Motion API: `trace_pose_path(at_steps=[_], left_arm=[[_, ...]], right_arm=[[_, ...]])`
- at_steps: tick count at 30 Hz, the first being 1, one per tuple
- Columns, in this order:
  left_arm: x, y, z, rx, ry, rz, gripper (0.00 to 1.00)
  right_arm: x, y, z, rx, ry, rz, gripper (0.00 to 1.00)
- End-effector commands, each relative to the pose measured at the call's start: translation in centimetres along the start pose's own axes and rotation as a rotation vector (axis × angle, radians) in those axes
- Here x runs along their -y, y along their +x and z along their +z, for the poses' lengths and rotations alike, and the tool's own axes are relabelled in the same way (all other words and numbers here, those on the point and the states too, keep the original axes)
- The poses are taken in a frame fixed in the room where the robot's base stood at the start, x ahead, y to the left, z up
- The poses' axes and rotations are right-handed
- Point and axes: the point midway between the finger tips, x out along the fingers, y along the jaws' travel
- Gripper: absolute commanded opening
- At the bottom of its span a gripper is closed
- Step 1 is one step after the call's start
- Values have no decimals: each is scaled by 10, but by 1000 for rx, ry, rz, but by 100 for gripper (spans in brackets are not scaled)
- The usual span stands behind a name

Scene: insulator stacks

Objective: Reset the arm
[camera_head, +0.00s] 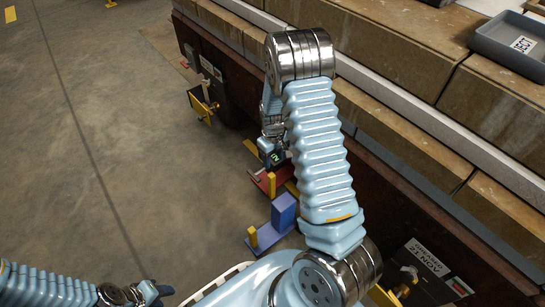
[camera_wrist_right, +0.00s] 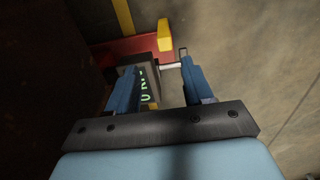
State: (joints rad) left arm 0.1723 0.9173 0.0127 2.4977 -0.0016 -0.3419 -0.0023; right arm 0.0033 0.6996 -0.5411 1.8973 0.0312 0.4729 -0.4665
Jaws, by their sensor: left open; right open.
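My right arm reaches down the middle of the head view. Its gripper (camera_head: 272,158) hangs beside the dark side of the bench, mostly hidden by the arm. In the right wrist view the two blue fingers of my right gripper (camera_wrist_right: 162,84) are spread apart. A dark grey block with green lit characters (camera_wrist_right: 148,84) shows between or just behind them; I cannot tell whether they touch it. My left gripper (camera_head: 158,292) is at the lower left of the head view, over the floor, small and partly cut off. I see nothing held in it.
A long bench with brown blocks (camera_head: 400,45) runs along the right, with a grey tray (camera_head: 508,45) on top. Below my right gripper are a red plate (camera_head: 262,180) with yellow posts and a blue block (camera_head: 284,212). The floor (camera_head: 120,130) at left is largely clear.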

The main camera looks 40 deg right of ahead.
Motion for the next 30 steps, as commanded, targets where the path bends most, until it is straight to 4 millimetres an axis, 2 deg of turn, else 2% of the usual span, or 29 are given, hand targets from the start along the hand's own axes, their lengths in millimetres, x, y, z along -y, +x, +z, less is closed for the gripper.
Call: trace_pose_path(at_steps=[8,11,14,16,18,21,25,27,30], left_arm=[[0,-1,0,0,0,0,43],[-5,-12,0,0,0,0,43],[-14,-35,0,0,3,1,43],[-22,-54,1,0,5,1,43],[-29,-70,1,0,7,2,43],[-37,-87,2,1,9,2,43],[-42,-99,3,2,11,2,43],[-43,-101,3,2,12,3,43],[-43,-100,3,2,12,3,43]], right_arm=[[1,0,0,0,0,-1,51],[18,2,6,0,4,-17,51],[65,8,26,-6,24,-65,51],[110,11,47,-14,48,-116,51],[155,8,72,-21,77,-173,51],[208,-4,105,-32,121,-252,51],[252,-21,135,-40,167,-329,51],[263,-26,143,-42,182,-351,51],[269,-27,146,-45,192,-362,51]])
